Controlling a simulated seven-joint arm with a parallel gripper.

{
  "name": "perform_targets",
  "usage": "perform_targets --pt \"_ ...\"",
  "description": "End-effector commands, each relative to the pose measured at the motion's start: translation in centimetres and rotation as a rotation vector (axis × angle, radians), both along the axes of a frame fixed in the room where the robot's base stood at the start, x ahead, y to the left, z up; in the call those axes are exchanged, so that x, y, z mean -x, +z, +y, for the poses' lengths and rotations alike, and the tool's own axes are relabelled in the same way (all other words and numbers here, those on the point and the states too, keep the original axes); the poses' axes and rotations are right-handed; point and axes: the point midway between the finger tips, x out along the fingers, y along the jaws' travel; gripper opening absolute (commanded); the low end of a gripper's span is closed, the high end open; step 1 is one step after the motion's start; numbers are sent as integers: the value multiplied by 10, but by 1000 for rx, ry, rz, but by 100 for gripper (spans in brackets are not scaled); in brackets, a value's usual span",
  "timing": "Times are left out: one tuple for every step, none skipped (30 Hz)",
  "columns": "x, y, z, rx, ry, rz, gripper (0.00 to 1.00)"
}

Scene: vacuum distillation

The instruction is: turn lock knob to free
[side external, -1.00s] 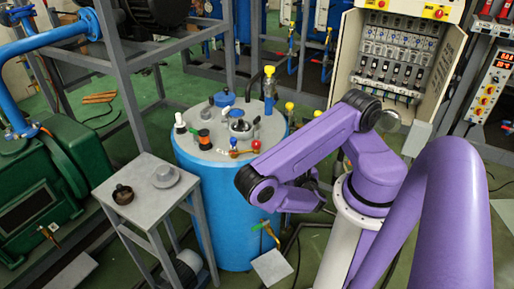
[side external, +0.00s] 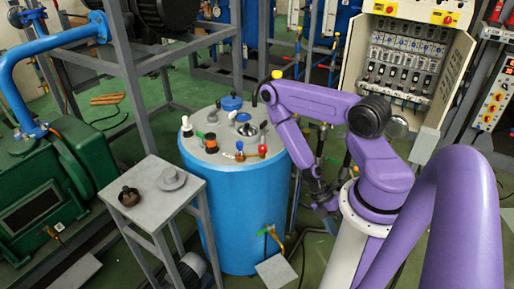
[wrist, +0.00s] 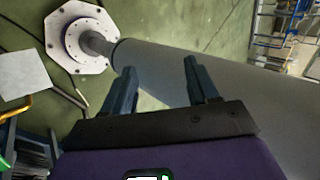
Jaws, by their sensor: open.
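The blue tank (side external: 225,215) stands in the middle of the side view. Its grey lid carries several fittings, among them a black knob-like fitting (side external: 247,128), an orange-and-black one (side external: 211,143), a blue-topped one (side external: 230,102) and small red (side external: 263,149) and blue (side external: 239,146) knobs. I cannot tell which is the lock knob. My gripper (side external: 326,202) hangs low to the right of the tank, pointing down and apart from the lid. In the wrist view, its two fingers (wrist: 163,68) are spread with nothing between them; no knob shows there.
A small grey stand (side external: 160,210) left of the tank holds a dark round part (side external: 129,196) and a grey disc (side external: 171,179). A metal frame rises behind it. A yellow-handled tap (side external: 270,232) sticks out low on the tank's front. An open electrical cabinet (side external: 405,60) stands behind.

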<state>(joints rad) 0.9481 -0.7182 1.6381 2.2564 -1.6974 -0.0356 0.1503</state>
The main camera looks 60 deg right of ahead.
Motion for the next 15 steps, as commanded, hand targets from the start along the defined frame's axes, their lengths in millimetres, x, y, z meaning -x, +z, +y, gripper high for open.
perform_targets --pt "-6 0 10 -66 -83 -21 59" --pt "-10 1 16 -107 -129 -36 59" --pt "-17 3 24 -161 -189 -60 59" --pt "-23 4 29 -201 -233 -80 59" --pt "-29 5 34 -241 -278 -103 59" --pt "-37 8 39 -290 -336 -136 59" --pt "-45 10 42 -327 -380 -162 59" --pt "-52 12 44 -364 -423 -193 59" --pt "-62 16 47 -410 -480 -234 59" --pt "-70 19 47 -442 -523 -267 59" --pt "-78 22 48 -474 -566 -303 59" --pt "-88 27 47 -516 -620 -352 59" --pt "-96 31 46 -545 -661 -392 59" --pt "-104 34 44 -571 -702 -433 59" --pt "-115 40 40 -606 -755 -491 59"
